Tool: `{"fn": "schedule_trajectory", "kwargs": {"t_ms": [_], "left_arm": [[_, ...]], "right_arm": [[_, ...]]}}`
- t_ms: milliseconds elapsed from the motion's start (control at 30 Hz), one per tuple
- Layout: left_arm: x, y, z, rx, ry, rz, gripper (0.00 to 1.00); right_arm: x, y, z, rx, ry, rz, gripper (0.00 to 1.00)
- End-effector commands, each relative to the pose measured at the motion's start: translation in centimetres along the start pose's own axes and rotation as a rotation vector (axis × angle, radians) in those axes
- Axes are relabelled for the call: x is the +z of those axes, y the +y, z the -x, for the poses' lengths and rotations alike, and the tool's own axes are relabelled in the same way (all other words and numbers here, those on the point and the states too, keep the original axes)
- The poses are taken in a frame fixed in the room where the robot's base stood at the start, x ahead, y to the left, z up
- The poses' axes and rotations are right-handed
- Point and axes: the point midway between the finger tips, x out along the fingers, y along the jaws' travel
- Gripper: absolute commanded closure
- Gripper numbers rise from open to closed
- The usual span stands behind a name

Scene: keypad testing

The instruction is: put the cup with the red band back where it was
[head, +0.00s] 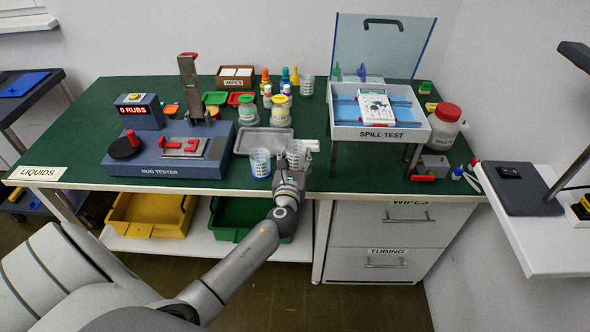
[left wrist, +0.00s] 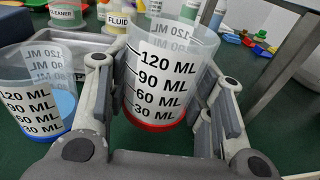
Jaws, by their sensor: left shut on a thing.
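The cup with the red band (left wrist: 158,82) is a clear measuring cup with black ML marks and a red band at its base. It is upright between the fingers of my left gripper (left wrist: 163,122), which is shut on it. In the head view the cup (head: 298,150) shows above my left gripper (head: 290,172), near the front edge of the green table. Its red band is hidden there, and I cannot tell whether its base touches the table. A similar cup with a blue band (head: 260,164) stands just left of it, also in the left wrist view (left wrist: 35,100). My right gripper is out of view.
A grey tray (head: 243,148) lies just behind the cups. The rub tester (head: 165,169) stands to the left, and the spill test box (head: 380,134) to the right. Jars and bottles stand behind, with another clear cup (head: 307,86) at the back.

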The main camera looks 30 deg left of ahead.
Motion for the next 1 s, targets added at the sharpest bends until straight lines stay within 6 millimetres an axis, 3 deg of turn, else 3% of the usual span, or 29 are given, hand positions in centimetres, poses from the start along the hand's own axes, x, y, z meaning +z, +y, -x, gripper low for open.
{"fn": "schedule_trajectory", "kwargs": {"t_ms": [133,300,733,767,800,900,1000], "left_arm": [[-1.6,0.3,-1.1,0.0,0.001,-0.001,0.68],[-3.9,0.3,-1.1,0.0,0.001,0.001,0.68],[-4.4,0.3,-1.1,0.0,0.0,0.0,0.68],[-4.3,0.3,-1.1,0.0,0.0,0.001,0.49],[-4.2,0.3,-1.0,0.0,0.0,0.001,0.44],[-4.2,0.3,-1.0,0.0,0.0,0.0,0.31],[-4.2,0.3,-1.0,0.0,0.0,0.0,0.3]], "right_arm": [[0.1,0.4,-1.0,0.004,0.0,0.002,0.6],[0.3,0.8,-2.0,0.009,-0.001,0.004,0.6],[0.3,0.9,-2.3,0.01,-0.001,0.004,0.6],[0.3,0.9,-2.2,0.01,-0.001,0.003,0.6],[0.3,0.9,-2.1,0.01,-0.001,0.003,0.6],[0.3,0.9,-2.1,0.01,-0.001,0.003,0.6],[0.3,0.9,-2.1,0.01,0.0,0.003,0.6]]}}
